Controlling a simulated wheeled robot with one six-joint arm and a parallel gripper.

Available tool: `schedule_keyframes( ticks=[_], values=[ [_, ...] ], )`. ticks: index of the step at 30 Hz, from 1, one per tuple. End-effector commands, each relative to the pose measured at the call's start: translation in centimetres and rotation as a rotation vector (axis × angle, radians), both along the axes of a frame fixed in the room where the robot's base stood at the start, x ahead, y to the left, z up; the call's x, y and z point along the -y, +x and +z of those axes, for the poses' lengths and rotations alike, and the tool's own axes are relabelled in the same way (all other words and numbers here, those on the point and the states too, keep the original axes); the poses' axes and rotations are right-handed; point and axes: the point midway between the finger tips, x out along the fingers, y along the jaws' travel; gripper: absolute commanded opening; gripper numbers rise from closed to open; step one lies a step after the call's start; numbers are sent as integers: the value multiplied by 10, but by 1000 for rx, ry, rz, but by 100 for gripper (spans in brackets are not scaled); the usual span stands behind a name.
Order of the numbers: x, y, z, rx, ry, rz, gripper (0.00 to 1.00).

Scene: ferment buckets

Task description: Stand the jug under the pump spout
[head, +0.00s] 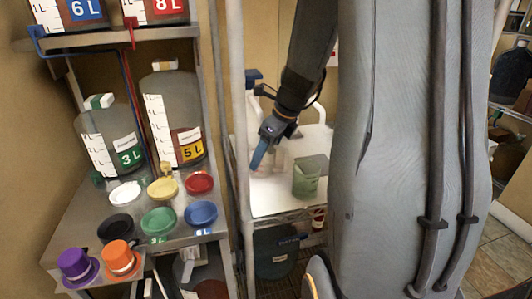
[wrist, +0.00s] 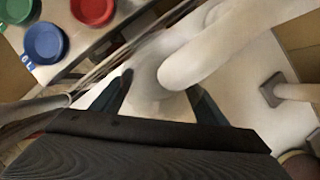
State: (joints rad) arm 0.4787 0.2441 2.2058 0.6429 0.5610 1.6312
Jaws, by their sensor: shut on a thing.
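My gripper (head: 262,158) reaches down over the white work surface (head: 262,200), its fingers around a pale, translucent thing that looks like the jug (head: 284,160). In the wrist view the jug (wrist: 147,78) shows whitish and blurred between the dark fingers of my gripper (wrist: 160,85). A thick white curved tube, apparently the pump spout (wrist: 215,45), crosses the wrist view with its rounded end over the jug. I cannot tell the gap between them or whether the jug touches the surface.
A green translucent container (head: 307,180) stands to the right of my gripper. A shelf post (head: 238,130) stands close on the left. The left shelf bears coloured lids, including a blue lid (head: 201,214), and large marked jars such as the 5 L jar (head: 175,110).

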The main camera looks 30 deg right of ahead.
Motion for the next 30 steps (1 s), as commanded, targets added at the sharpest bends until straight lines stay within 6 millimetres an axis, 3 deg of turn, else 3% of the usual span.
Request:
schedule_keyframes(
  ticks=[5, 6, 9, 20, 23, 30],
  values=[
    [0, 0, -3, 0, 1, 0, 41],
    [0, 0, -4, 0, 1, 0, 70],
    [0, 0, -3, 0, 1, 0, 85],
    [0, 0, 1, 1, 0, 0, 85],
    [2, -3, 11, 3, -1, 0, 85],
    [11, -19, 55, 5, -2, -1, 85]
  ],
)
